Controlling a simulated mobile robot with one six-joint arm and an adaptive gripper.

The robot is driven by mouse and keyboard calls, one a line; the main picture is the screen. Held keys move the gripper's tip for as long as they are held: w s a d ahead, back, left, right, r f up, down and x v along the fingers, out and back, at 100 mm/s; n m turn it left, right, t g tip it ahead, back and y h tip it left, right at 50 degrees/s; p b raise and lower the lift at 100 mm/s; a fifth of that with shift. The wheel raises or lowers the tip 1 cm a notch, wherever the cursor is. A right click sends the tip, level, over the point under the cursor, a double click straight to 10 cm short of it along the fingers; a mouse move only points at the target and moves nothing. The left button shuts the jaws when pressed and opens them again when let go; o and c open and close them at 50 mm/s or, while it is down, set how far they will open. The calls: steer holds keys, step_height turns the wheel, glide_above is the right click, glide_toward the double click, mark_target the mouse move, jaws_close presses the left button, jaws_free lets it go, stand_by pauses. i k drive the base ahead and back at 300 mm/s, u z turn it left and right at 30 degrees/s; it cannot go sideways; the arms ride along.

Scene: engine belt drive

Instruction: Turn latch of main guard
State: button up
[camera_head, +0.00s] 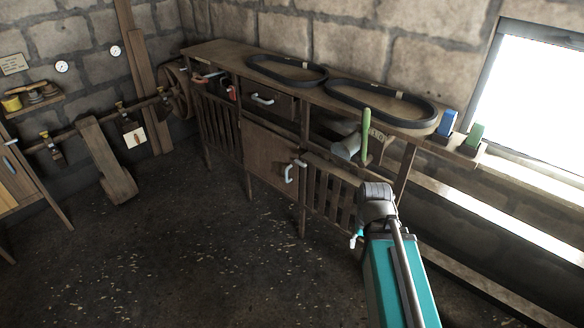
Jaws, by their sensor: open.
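A wooden bench frame along the wall carries slatted guard panels. One slatted panel (215,122) is at the left, and another slatted panel (322,192) is at the right, partly covered by my arm. A plain wooden door (269,157) between them has a pale handle (289,172) at its right edge. Red handles or latches (231,93) show near the top of the left panel. I cannot tell which panel is the main guard. A small pale-blue piece (355,238) shows beside my arm; I cannot tell what it is. My gripper cannot be made out.
Two black belts (380,102) lie on the bench top. A green upright lever (365,138) and grey cylinder (346,147) are near the right panel. Blue (446,122) and green (474,135) blocks stand by the window. The floor (190,240) in front is clear.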

mark_target(297, 162)
steer(key=z, duration=0.1)
steer(key=i, duration=0.95)
steer(key=u, duration=0.05)
